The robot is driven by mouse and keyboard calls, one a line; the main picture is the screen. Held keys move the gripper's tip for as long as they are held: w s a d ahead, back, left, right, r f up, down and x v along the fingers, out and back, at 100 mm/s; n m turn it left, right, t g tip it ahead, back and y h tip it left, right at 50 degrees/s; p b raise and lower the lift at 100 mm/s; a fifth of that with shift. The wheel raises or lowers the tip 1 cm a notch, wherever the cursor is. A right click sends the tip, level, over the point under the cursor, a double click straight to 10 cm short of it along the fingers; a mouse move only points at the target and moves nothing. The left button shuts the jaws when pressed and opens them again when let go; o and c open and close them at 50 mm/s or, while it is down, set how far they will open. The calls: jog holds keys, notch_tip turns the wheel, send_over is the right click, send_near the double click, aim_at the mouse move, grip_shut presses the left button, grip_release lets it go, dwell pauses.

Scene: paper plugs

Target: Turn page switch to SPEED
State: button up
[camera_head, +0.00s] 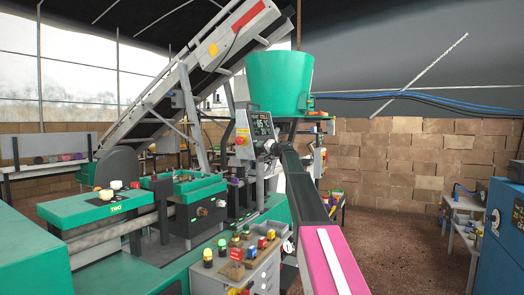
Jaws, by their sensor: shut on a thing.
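A grey control box (243,122) hangs below the green hopper. It has a small dark display (262,123) with pale text lines, one of which looks like 85 °C; I cannot read a page name for sure. A red button shows on the box's left part. My gripper (268,147) is at the box, just below the display, at the far end of my dark and pink arm. It is shut on a small part there, which looks to be the page switch. The switch is mostly hidden by the jaws, so its setting cannot be read.
A large green hopper (279,82) stands above the box, with a sloping conveyor (190,75) to its left. A bench panel (240,258) with several coloured knobs lies below, left of my arm. Blue cabinet (502,240) at far right. Brown floor between is open.

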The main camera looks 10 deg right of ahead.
jog(key=m+h, duration=0.1)
jog(key=m, duration=0.3)
jog(key=shift+h, duration=0.4)
jog(key=m+g+h, duration=0.1)
jog(key=m, duration=0.3)
jog(key=m+g, duration=0.1)
jog(key=m, duration=0.2)
jog(key=shift+m+g+h, duration=0.3)
jog(key=shift+m+g, duration=0.7)
jog(key=shift+m, duration=0.6)
jog(key=shift+f, duration=0.1)
jog(key=o, duration=0.9)
jog(key=shift+o, duration=0.2)
jog(key=shift+s+d, duration=0.1)
jog(key=shift+s, duration=0.05)
